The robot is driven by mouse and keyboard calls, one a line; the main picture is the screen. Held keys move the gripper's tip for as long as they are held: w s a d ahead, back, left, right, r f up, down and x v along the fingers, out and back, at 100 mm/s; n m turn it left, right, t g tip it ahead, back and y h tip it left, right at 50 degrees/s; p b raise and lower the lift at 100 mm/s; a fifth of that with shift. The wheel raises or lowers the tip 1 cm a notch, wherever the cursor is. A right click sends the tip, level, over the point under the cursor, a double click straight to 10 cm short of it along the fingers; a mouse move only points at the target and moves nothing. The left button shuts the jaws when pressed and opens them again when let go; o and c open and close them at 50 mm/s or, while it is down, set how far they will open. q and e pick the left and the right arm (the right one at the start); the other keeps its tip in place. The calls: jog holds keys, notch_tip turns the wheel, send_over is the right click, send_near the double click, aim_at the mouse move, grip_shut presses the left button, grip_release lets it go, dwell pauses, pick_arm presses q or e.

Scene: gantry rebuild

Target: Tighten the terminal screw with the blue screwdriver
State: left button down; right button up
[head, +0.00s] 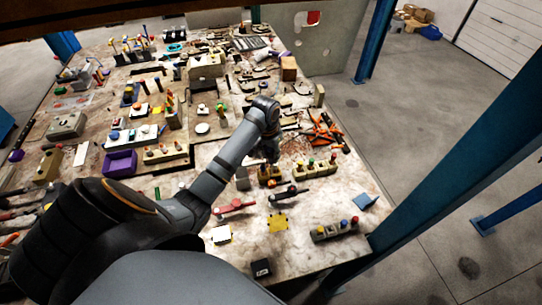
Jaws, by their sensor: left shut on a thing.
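My left arm comes in from the left, and its left gripper (267,157) points down over the right part of the table, just above a small brown rack (270,177) with coloured tops. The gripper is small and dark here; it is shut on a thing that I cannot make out. I cannot pick out the blue screwdriver or the terminal screw for certain. A grey block (322,236) with several coloured knobs, one blue, stands near the right front edge. My right gripper is not in view.
The cluttered table (310,210) holds a purple bin (120,163), a red-handled tool (236,207), a yellow piece (278,222), a blue piece (365,201) and orange clamps (325,132). A blue post (450,165) rises beyond the right edge. Bare tabletop shows between the front pieces.

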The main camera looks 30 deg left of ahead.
pick_arm(q)
jog(key=shift+r, duration=0.3)
jog(key=shift+w, duration=0.1)
jog(key=shift+r, duration=2)
jog(key=shift+f, duration=0.1)
